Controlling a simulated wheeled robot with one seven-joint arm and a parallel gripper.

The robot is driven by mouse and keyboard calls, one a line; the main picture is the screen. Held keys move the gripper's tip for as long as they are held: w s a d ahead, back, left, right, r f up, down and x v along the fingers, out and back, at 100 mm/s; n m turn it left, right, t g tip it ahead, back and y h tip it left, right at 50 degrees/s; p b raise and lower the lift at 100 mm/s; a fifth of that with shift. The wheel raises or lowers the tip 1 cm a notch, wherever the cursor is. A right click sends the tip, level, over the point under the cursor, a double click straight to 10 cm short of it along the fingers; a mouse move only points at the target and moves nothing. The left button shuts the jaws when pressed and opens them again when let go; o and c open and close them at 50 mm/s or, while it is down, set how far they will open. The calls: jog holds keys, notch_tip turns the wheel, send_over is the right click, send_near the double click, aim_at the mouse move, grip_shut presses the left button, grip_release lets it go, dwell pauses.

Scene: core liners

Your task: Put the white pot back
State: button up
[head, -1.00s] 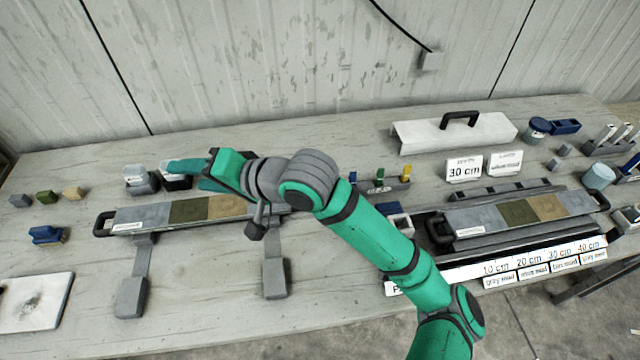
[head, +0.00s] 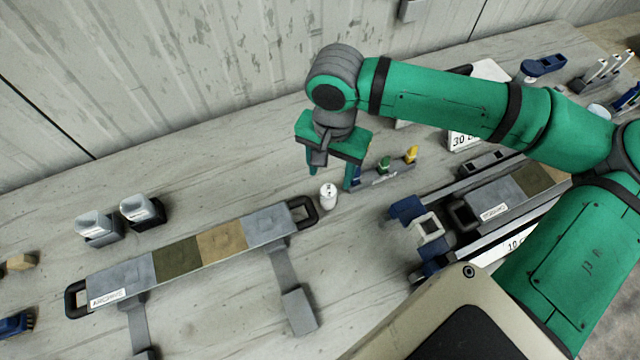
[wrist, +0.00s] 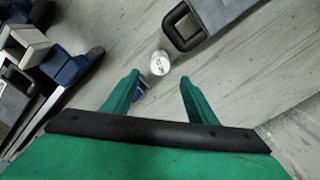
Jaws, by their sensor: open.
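The small white pot (head: 328,196) stands upright on the table, just off the right-hand handle of the core liner (head: 268,224). It also shows in the wrist view (wrist: 160,63), beyond the fingertips and between their lines. My gripper (head: 332,178) points down above and just behind the pot. In the wrist view my gripper (wrist: 160,80) is open with nothing between its fingers. A small grey rack (head: 388,178) with blue, green and yellow pieces stands right of the gripper. The blue piece shows beside the left finger in the wrist view (wrist: 138,94).
A second core tray (head: 493,208) and blue clamp-like parts (head: 408,209) lie to the right. Two white-topped blocks, one in a grey holder (head: 100,236) and one in a black holder (head: 145,211), stand at left.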

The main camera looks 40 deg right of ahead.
aim_at(329, 190)
notch_tip(329, 190, down, 4)
jog(key=shift+f, duration=0.25)
jog(key=shift+s+a+f, duration=0.1)
jog(key=shift+a+f, duration=0.05)
jog(key=shift+f, duration=1.3)
jog(key=shift+s+a+f, duration=0.1)
jog(key=shift+a+f, duration=0.05)
jog(key=shift+f, duration=1.3)
jog(key=c, duration=1.3)
notch_tip(329, 190, up, 10)
jog(key=shift+f, duration=0.2)
jog(key=shift+r, duration=0.25)
